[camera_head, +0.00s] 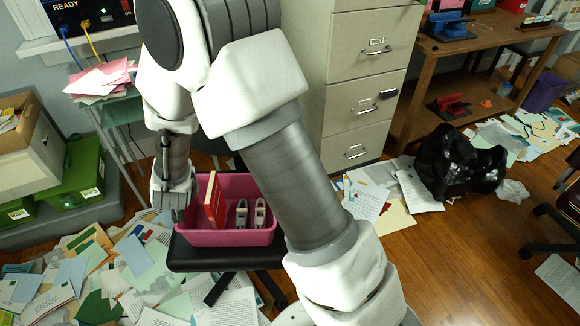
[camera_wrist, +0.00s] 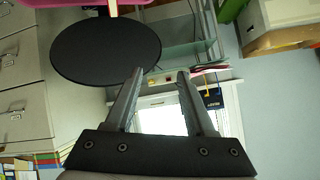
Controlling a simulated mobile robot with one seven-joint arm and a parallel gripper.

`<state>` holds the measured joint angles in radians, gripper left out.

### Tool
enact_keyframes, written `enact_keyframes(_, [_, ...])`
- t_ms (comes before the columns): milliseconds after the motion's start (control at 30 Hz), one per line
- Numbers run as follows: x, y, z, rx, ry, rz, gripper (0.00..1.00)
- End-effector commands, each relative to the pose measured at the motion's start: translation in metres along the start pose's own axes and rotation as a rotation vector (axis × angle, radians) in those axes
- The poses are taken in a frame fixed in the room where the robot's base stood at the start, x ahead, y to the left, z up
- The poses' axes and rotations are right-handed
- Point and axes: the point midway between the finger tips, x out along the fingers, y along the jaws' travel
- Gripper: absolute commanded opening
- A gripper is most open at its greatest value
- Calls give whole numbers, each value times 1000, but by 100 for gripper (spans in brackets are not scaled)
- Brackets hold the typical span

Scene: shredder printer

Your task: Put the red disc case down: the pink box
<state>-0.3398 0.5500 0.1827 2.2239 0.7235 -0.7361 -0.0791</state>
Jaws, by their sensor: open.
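The pink box (camera_head: 235,237) rests on a black chair seat in the head view. The red disc case (camera_head: 211,203) stands upright inside it, towards the left, leaning slightly. My gripper (camera_head: 176,217) is at the left side of the box, its fingertips partly hard to make out there. In the wrist view my gripper (camera_wrist: 160,72) has its two fingers spread with nothing between them. The edge of the pink box (camera_wrist: 70,3) and a pale strip of the case (camera_wrist: 112,8) show at the top left of that view, apart from the fingers.
Two grey-white staplers (camera_head: 250,213) sit in the box's right part. The chair's black backrest (camera_wrist: 105,48) stands near the fingers in the wrist view. A filing cabinet (camera_head: 350,80) stands behind, green boxes (camera_head: 85,175) at left. Papers (camera_head: 130,270) cover much floor.

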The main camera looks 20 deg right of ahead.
Motion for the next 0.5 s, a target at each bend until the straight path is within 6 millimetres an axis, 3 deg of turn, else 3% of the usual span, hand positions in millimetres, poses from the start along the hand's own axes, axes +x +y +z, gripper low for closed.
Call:
enact_keyframes(33, [-10,-2,-17,2,-10,-25,55])
enact_keyframes(200, [-45,-4,-49,-21,-77,-93,55])
enact_keyframes(500, [-121,15,-88,-100,-190,-154,55])
